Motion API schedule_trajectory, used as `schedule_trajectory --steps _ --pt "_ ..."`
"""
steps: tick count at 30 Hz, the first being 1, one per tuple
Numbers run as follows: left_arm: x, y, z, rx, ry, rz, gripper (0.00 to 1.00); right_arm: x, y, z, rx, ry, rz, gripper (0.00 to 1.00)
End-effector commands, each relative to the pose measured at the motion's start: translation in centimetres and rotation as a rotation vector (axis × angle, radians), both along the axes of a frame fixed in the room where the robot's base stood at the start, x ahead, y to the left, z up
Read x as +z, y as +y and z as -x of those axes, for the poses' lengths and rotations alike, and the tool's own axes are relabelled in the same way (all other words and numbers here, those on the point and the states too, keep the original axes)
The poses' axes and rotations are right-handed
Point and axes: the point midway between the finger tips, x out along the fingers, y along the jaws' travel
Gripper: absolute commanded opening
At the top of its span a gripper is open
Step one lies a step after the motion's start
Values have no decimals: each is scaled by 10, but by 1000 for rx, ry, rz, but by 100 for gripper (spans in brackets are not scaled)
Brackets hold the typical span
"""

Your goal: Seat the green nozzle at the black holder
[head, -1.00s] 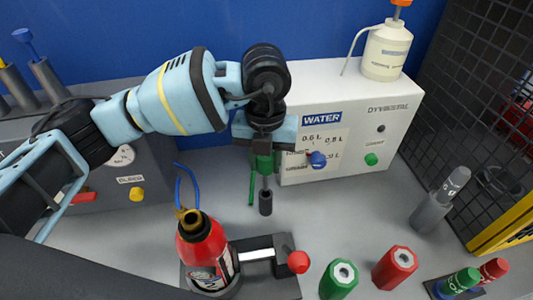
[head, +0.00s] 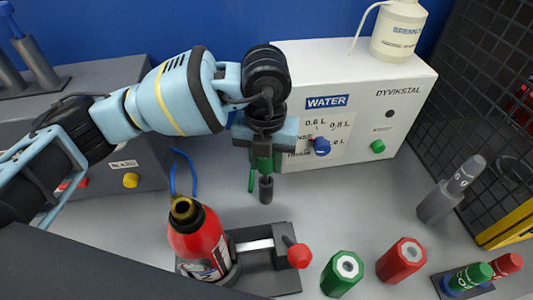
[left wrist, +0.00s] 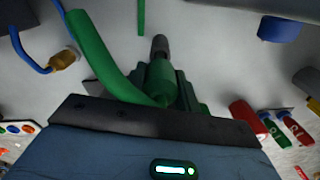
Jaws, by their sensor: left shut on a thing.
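The green nozzle (head: 263,160) hangs with its dark grey tip down from my left gripper (head: 264,142), which is shut on it. In the left wrist view the nozzle (left wrist: 160,85) sits between the fingers, with a green hose (left wrist: 92,45) curving away from it. The tip is in the air in front of the white box. At the upper left stand two dark tubes (head: 38,62) on a dark base, one with a blue piece in it. I cannot tell for sure whether this is the black holder. My right gripper is not in view.
A red extinguisher (head: 200,243) stands below my left gripper beside a clamp with a red knob (head: 299,256). Green (head: 342,272) and red (head: 402,260) parts stand to its right. The white water box (head: 350,75) is behind. A mesh fence (head: 490,110) bounds the right.

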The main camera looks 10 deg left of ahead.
Motion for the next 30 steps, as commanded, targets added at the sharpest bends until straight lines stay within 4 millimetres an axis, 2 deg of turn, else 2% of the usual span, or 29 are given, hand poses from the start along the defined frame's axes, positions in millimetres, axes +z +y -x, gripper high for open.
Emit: schedule_trajectory --steps 12,30 --pt "-19 0 0 0 -1 0 6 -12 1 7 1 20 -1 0" --pt "-40 0 0 0 -2 1 6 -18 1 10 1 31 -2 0"
